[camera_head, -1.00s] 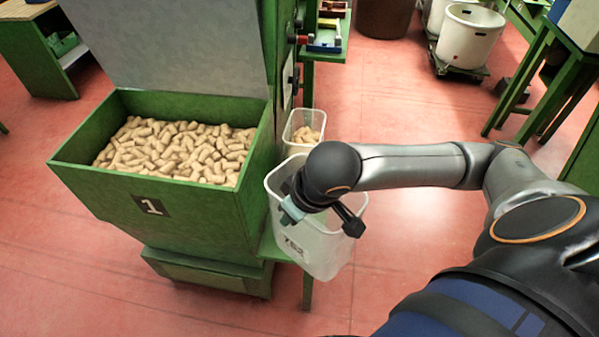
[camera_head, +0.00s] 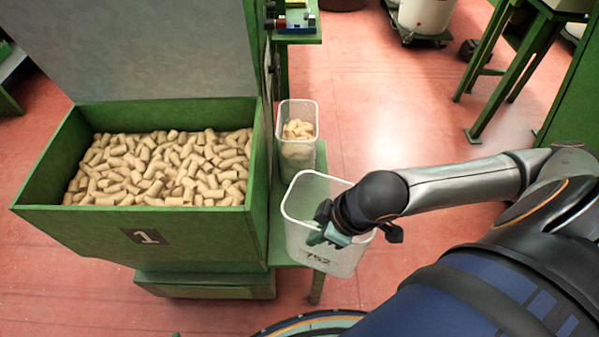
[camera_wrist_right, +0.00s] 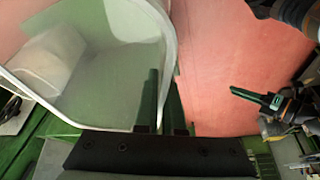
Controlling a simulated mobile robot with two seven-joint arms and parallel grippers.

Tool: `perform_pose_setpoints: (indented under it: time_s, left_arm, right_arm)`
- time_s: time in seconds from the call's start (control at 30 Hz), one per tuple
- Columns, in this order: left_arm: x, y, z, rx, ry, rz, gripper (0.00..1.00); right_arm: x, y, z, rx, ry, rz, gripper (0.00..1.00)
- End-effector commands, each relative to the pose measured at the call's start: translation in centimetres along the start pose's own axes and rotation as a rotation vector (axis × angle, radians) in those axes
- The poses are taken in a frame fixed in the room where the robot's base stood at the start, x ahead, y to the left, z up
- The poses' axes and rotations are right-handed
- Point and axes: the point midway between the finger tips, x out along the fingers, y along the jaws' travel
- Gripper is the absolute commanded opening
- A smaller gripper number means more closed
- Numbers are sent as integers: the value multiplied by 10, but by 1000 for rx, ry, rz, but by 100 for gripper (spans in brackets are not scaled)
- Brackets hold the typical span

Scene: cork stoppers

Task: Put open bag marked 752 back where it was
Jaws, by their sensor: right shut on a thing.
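The open bag marked 752 is a translucent white, open-topped bin (camera_head: 312,258) with "752" on its front wall. It is beside the front right corner of the green hopper. No corks show in the visible part of its inside. The wrist view shows the bin wall (camera_wrist_right: 110,95) between the fingers (camera_wrist_right: 163,105). The bin's base is near a green ledge (camera_head: 283,250); I cannot tell whether it touches. My left gripper (camera_wrist_right: 255,97) appears at the right of the wrist view, apart from the bin, its jaw state unclear.
The green hopper (camera_head: 190,235) marked 1, full of corks, stands at left. A smaller clear bin (camera_head: 297,150) with corks stands on the ledge behind the 752 bin. Red floor (camera_head: 400,110) is open to the right. A green table frame (camera_head: 500,70) stands farther back.

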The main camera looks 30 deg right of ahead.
Motion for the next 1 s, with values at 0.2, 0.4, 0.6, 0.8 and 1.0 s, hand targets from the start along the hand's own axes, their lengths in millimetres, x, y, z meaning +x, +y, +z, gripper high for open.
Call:
perform_pose_setpoints:
  time_s: [0.2,0.4,0.6,0.8,1.0]
  left_arm:
    - [27,-2,32,0,-4,1,27]
    - [49,-3,57,0,-6,1,27]
    - [58,-3,68,0,-15,2,27]
    - [62,-1,69,0,-12,9,27]
    - [66,5,67,2,-7,22,27]
  right_arm:
    - [23,16,-8,-1,7,5,0]
    - [33,27,-15,1,6,5,0]
    - [44,45,-30,5,2,1,0]
    - [83,73,-43,5,-2,-1,0]
    - [115,90,-49,1,1,-1,0]
